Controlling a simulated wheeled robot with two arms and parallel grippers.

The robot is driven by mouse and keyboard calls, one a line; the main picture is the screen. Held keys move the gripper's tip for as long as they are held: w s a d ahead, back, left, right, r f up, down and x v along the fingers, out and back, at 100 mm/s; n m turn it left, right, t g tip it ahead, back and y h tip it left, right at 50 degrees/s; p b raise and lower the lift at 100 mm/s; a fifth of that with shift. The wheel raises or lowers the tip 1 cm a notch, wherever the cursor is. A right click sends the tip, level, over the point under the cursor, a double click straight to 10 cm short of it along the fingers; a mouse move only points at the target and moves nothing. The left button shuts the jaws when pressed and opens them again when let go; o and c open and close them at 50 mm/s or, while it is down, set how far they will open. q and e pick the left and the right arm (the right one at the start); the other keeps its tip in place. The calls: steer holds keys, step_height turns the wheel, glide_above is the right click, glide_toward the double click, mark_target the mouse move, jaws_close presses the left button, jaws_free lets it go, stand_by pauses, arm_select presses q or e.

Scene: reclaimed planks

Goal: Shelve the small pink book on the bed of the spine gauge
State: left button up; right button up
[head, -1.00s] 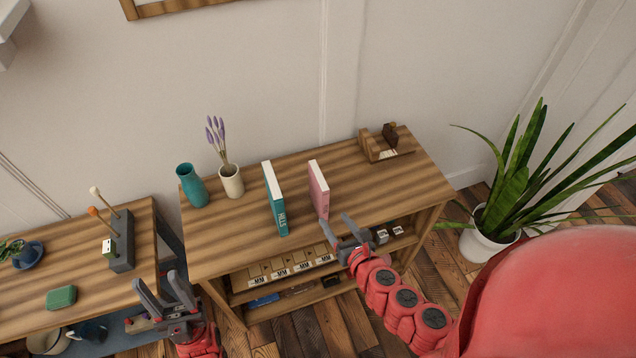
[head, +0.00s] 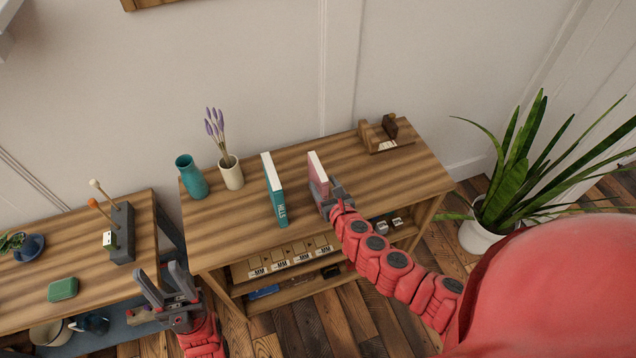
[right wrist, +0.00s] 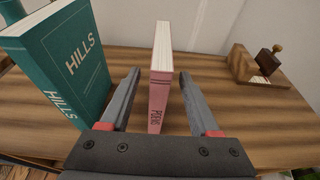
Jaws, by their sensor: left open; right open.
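The small pink book (head: 317,174) stands upright on the shelf top, white page edges up. It also shows in the right wrist view (right wrist: 160,90), with its spine towards me. My right gripper (right wrist: 161,95) is open, with one finger on each side of the book's near end; I cannot tell that either finger touches it. In the head view the right gripper (head: 333,199) hides the book's lower part. My left gripper (head: 166,281) is open and empty, low beside the left table. The spine gauge is probably the wooden stand (head: 384,138) at the back right of the shelf top, with a dark block on it.
A teal book (head: 274,190) stands upright left of the pink one. A teal vase (head: 191,177) and a cream vase (head: 231,173) with purple flowers stand further left. Bare wood (head: 375,175) lies between the pink book and the stand. A potted plant (head: 482,235) stands right of the shelf.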

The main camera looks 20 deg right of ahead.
steer(key=shift+w, duration=0.45)
steer(key=p+x, duration=0.2)
steer(key=x, duration=0.2)
steer(key=shift+w+f, duration=0.2)
steer(key=shift+f, duration=0.05)
jaws_close()
